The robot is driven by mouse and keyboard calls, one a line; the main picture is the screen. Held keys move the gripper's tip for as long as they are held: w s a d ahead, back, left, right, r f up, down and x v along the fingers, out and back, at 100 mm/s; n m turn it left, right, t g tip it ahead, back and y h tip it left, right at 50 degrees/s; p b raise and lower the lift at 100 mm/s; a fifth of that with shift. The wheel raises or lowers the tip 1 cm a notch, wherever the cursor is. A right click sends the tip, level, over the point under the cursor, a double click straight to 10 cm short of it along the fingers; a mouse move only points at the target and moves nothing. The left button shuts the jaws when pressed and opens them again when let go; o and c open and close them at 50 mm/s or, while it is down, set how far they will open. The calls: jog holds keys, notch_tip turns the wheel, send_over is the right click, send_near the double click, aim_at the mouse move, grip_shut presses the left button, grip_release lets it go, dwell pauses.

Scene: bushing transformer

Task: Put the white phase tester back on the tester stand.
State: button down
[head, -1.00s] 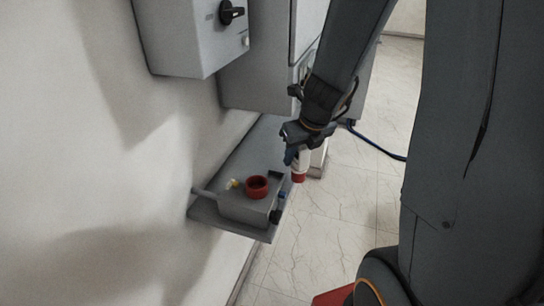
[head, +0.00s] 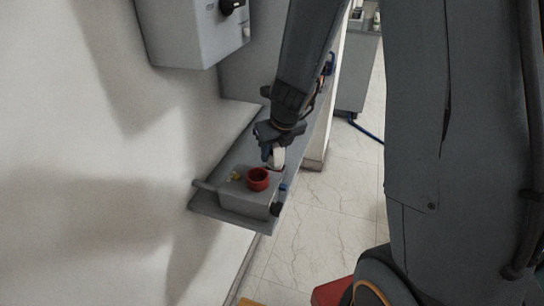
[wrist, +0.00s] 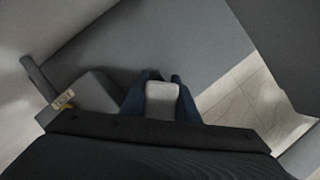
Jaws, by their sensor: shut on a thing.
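The white phase tester (head: 278,158) is in my gripper (head: 271,153), held roughly upright at the back edge of the grey tester stand (head: 240,200). In the wrist view my gripper (wrist: 161,102) has its dark blue fingers on both sides of the tester's pale top (wrist: 161,92). The tester's lower end is hidden in both views. A red ring (head: 258,179) sits on top of the stand, just in front of the tester in the head view.
The stand is on a grey shelf (head: 240,226) along the wall. A grey cabinet (head: 190,40) hangs above it to the left. Tiled floor (head: 325,215) lies open to the right.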

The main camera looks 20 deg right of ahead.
jog(key=shift+f, duration=0.1)
jog(key=c, duration=1.3)
grip_release()
jog(key=shift+c, duration=0.2)
jog(key=a+p+v, duration=0.1)
jog(key=p+v, duration=0.7)
jog(key=v, duration=0.4)
jog(key=s+r+n+g, duration=0.1)
jog(key=s+n, duration=0.5)
jog(key=n, duration=1.1)
jog(key=s+r+n, duration=0.3)
jog(key=s+n, duration=0.4)
jog(key=n, duration=1)
jog(key=shift+d+g+h+p, duration=0.3)
jog(key=shift+d+g, duration=0.1)
jog(key=shift+d, duration=0.1)
jog(key=shift+f, duration=0.1)
